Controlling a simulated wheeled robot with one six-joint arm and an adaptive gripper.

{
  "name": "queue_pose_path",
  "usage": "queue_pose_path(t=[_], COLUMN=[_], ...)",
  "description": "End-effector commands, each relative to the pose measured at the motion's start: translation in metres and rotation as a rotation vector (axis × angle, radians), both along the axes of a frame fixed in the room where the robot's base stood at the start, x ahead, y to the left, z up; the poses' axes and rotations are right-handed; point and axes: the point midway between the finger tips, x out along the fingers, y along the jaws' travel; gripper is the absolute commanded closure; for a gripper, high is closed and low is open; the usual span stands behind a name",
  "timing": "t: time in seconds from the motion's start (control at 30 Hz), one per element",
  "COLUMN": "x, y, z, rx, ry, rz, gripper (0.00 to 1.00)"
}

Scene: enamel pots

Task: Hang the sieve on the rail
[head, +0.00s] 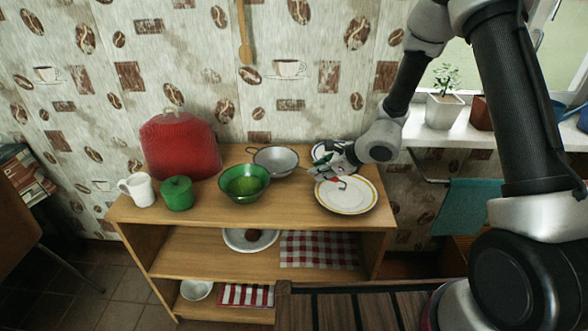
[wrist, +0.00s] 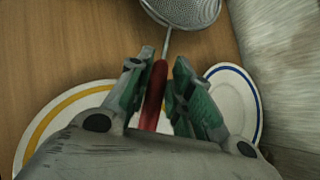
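The sieve has a grey mesh bowl (head: 276,160) on the top of the wooden shelf unit, behind the green bowl. In the wrist view its bowl (wrist: 183,10) is at the top, and its red handle (wrist: 153,95) runs down between the green finger pads of my gripper (wrist: 162,58). In the head view my gripper (head: 318,170) is low over the plates, beside the sieve's bowl. The fingers stand close on both sides of the handle; whether they press on it is unclear. No rail free for hanging is clearly seen on the wall above the shelf.
A yellow-rimmed plate (head: 352,202) and a blue-rimmed plate (wrist: 232,92) lie under and beside my gripper. The green bowl (head: 245,185), green pot (head: 177,193), white mug (head: 138,189) and red covered object (head: 181,145) stand leftward. A wooden spoon (head: 243,50) hangs against the wall.

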Motion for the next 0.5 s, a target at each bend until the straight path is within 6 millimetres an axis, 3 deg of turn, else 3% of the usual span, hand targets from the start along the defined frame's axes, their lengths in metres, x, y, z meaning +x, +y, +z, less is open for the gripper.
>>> queue_pose_path(t=[0.13,0.37,0.5], x=[0.0076,0.0091,0.0089], y=[0.0097,0.0109,0.0107], z=[-0.0120,-0.0131,-0.0130], rx=[-0.001,0.000,0.000], ry=[0.000,-0.002,-0.002], rz=[0.002,0.001,0.002], gripper=[0.79,0.79,1.00])
